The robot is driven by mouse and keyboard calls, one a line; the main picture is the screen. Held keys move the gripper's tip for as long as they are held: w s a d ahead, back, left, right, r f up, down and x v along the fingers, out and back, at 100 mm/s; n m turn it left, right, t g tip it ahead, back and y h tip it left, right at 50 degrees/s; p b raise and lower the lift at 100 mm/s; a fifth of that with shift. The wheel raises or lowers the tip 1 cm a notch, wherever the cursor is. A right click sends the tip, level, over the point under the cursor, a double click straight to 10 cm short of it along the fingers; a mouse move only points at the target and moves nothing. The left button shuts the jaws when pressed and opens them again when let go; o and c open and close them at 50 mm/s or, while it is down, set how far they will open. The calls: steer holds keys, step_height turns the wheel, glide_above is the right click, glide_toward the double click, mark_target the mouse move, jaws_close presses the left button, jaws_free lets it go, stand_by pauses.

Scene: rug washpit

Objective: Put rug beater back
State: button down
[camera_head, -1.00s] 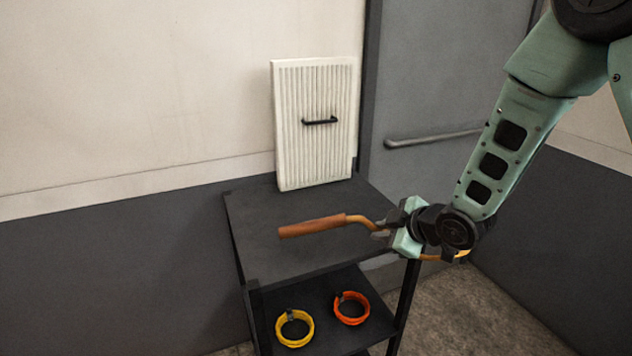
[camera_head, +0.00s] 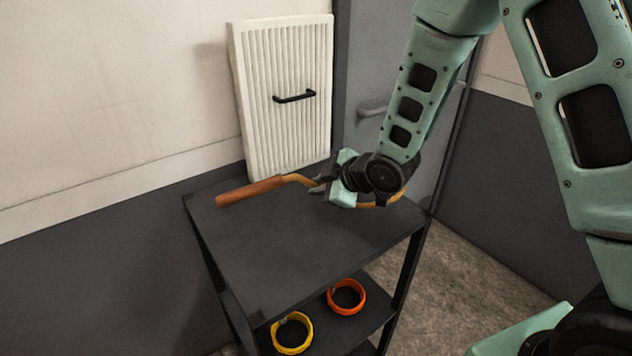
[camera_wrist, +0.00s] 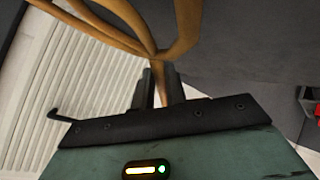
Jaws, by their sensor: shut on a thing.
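The rug beater (camera_head: 250,191) has an orange-brown handle and a tan cane-like neck and loops. My gripper (camera_head: 318,186) is shut on its neck and holds it over the black shelf unit's top. The handle points left in the head view. The looped head is mostly hidden behind my gripper there, with a bit showing to the right. In the wrist view the tan loops of the rug beater (camera_wrist: 160,38) spread upward from between my gripper's fingers (camera_wrist: 158,88). I cannot tell whether the beater touches the top.
The black shelf unit (camera_head: 290,262) has a bare top. A white ribbed panel (camera_head: 285,125) with a black handle leans on the wall at its back. A yellow ring (camera_head: 292,318) and an orange ring (camera_head: 346,282) lie on the lower shelf. A grey door with a bar stands behind.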

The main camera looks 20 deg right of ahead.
steer(key=shift+f+b, duration=1.9)
steer(key=shift+f, duration=1.15)
steer(key=shift+f+b, duration=0.45)
steer(key=shift+b, duration=0.05)
steer(key=c, duration=1.3)
jaws_free()
steer(key=shift+c, duration=0.2)
steer(key=shift+s+f, duration=0.1)
